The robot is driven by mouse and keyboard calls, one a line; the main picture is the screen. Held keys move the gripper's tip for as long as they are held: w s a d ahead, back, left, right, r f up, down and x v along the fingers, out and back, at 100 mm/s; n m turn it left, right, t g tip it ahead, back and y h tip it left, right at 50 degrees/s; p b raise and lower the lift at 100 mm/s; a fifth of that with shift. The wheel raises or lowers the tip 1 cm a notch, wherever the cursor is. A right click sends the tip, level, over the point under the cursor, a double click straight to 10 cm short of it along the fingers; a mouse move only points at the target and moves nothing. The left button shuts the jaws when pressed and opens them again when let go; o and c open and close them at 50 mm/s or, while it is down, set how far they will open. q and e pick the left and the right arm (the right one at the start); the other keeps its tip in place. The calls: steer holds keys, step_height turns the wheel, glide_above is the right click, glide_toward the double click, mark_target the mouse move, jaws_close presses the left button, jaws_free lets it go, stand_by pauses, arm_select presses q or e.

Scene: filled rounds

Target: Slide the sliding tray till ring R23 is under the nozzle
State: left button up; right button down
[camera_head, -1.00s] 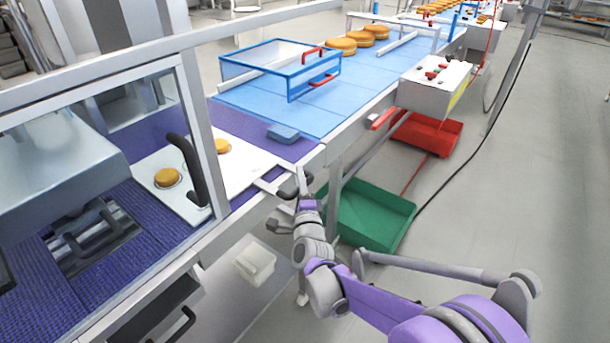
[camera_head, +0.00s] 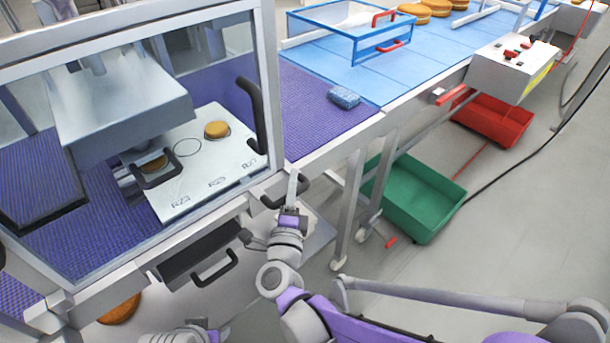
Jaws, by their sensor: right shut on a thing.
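The white sliding tray (camera_head: 215,165) lies inside the glass-fronted machine, its labels R23, R22 and R21 running left to right. A brown round (camera_head: 217,129) sits in the right ring, and the middle ring (camera_head: 187,147) is an empty outline. Another round (camera_head: 152,161) shows at ring R23, beneath the steel nozzle head (camera_head: 120,100), partly hidden by the head and a dark handle. The nozzle tip is hidden, so exact alignment cannot be told. A grey part, apparently my left gripper (camera_head: 190,335), shows at the bottom edge.
A blue sponge (camera_head: 343,97) lies on the purple belt. A blue-framed bin (camera_head: 350,35) stands on the blue belt. A control box (camera_head: 512,68), red crate (camera_head: 492,120) and green crate (camera_head: 415,198) are to the right. A drawer (camera_head: 205,255) is below the window.

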steer(key=shift+s+a+r, duration=0.2)
steer(key=shift+a+r, duration=0.05)
steer(key=shift+a, duration=0.05)
steer(key=c, duration=1.1)
jaws_free()
steer(key=o, duration=0.3)
steer(key=shift+s, duration=0.1)
steer(key=shift+o, duration=0.2)
steer(key=shift+f, duration=0.1)
steer(key=s+a+f, duration=0.1)
steer(key=s, duration=0.9)
steer(key=shift+s+a+f, duration=0.15)
steer(key=shift+s+a, duration=0.05)
steer(key=shift+s, duration=0.1)
